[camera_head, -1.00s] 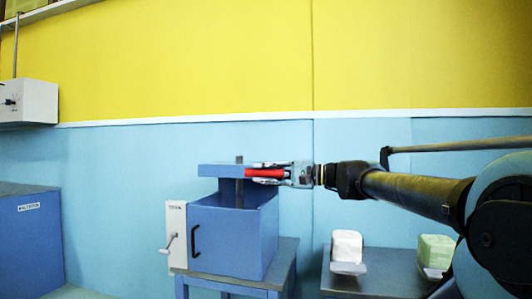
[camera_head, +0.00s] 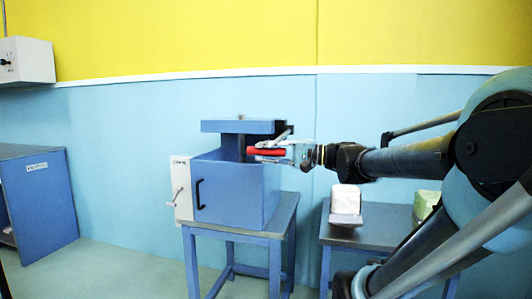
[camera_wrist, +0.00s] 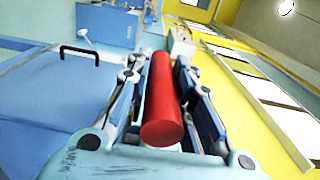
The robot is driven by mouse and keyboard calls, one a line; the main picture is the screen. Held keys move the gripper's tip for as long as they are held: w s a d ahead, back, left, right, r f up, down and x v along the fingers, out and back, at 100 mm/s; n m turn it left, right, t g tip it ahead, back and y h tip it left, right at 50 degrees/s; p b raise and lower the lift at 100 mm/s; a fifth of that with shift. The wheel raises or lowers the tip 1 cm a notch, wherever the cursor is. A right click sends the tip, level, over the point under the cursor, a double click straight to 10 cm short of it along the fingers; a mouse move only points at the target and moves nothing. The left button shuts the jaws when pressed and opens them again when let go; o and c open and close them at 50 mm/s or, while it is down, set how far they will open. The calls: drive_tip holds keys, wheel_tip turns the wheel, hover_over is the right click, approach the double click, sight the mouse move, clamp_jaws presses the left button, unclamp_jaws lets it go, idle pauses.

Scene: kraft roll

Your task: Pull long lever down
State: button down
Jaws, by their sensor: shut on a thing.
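My gripper (camera_head: 268,151) is shut on a red cylindrical handle (camera_head: 264,151), which I take to be the long lever's grip. The red handle (camera_wrist: 162,105) lies lengthwise between the two fingers in the wrist view. In the head view the handle is roughly horizontal, just below a blue plate (camera_head: 225,127) and near the upper edge of a blue box machine (camera_head: 240,197). A dark upright post (camera_head: 241,150) stands between plate and box. The rest of the lever arm is hidden or too small to make out.
The box has a black front handle (camera_head: 199,193) and a white side panel with a crank (camera_head: 181,188). It stands on a blue table (camera_head: 240,236). A second table (camera_head: 365,233) at right bears a pale block (camera_head: 346,200). A blue cabinet (camera_head: 45,205) stands at left.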

drive_tip(key=shift+s+f, duration=0.1)
drive_tip(key=shift+f, duration=0.35)
drive_tip(key=c, duration=1.7)
unclamp_jaws()
drive_tip(key=o, duration=0.3)
drive_tip(key=shift+w, duration=0.3)
drive_tip(key=shift+o, duration=0.2)
drive_tip(key=shift+d+r, duration=0.1)
drive_tip(key=shift+r, duration=0.05)
drive_tip(key=shift+d, duration=0.35)
drive_tip(key=v, duration=1.1)
drive_tip(key=shift+s, duration=0.15)
